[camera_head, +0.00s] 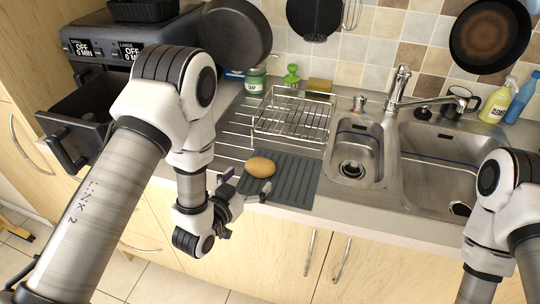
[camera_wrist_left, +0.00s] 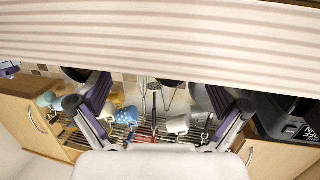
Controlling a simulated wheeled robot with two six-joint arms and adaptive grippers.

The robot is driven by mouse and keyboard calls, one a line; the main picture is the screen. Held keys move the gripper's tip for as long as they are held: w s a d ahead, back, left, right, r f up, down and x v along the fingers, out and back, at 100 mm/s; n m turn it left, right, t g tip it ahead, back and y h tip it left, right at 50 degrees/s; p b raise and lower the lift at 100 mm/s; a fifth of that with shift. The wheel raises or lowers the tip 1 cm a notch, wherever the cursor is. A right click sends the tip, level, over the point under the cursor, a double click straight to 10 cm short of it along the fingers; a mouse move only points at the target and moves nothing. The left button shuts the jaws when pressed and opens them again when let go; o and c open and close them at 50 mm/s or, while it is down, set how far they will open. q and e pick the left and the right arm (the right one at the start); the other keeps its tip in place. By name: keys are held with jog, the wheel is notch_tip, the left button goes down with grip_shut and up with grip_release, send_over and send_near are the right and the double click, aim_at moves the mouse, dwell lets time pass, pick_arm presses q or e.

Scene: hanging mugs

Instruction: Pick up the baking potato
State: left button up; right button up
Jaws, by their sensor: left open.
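The baking potato (camera_head: 261,167) is a brown oval lying on a dark grey ribbed mat (camera_head: 296,183) on the counter, left of the sink. My left gripper (camera_head: 246,187) is just in front of the potato, at the counter's front edge. Its two fingers are spread apart with nothing seen between them. I cannot tell whether a finger touches the potato. In the left wrist view the open purple-padded fingers (camera_wrist_left: 160,108) also show, but I cannot make out the potato there. My right arm shows at the right, with its gripper out of frame.
A wire dish rack (camera_head: 293,117) stands behind the mat. The sink (camera_head: 440,165) with its tap (camera_head: 399,88) is to the right. An open air fryer drawer (camera_head: 82,118) is at the left. Several mugs, including a white one (camera_wrist_left: 178,123), show in the left wrist view.

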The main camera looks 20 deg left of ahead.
aim_at(260, 167)
pick_arm(q)
jog(key=shift+w+d+r, duration=0.15)
jog(key=shift+w+d, duration=0.05)
jog(key=shift+w, duration=0.25)
jog(key=shift+w+d+r+p, duration=0.15)
jog(key=shift+w+d+p, duration=0.05)
jog(key=shift+w+p, duration=0.6)
jog(key=x, duration=0.3)
jog(key=shift+f+p, duration=0.3)
jog(key=shift+p, duration=0.05)
jog(key=shift+w+d+f, duration=0.1)
jog(key=shift+w+f, duration=0.1)
jog(key=shift+w, duration=0.05)
jog(key=shift+s+r, duration=0.1)
jog(key=shift+s, duration=0.05)
jog(key=shift+c, duration=0.7)
jog(key=c, duration=0.9)
pick_arm(e)
jog(key=r, duration=0.2)
jog(key=shift+s+a+r, duration=0.1)
jog(key=shift+s+r, duration=0.3)
pick_arm(q)
jog(key=shift+r, duration=0.1)
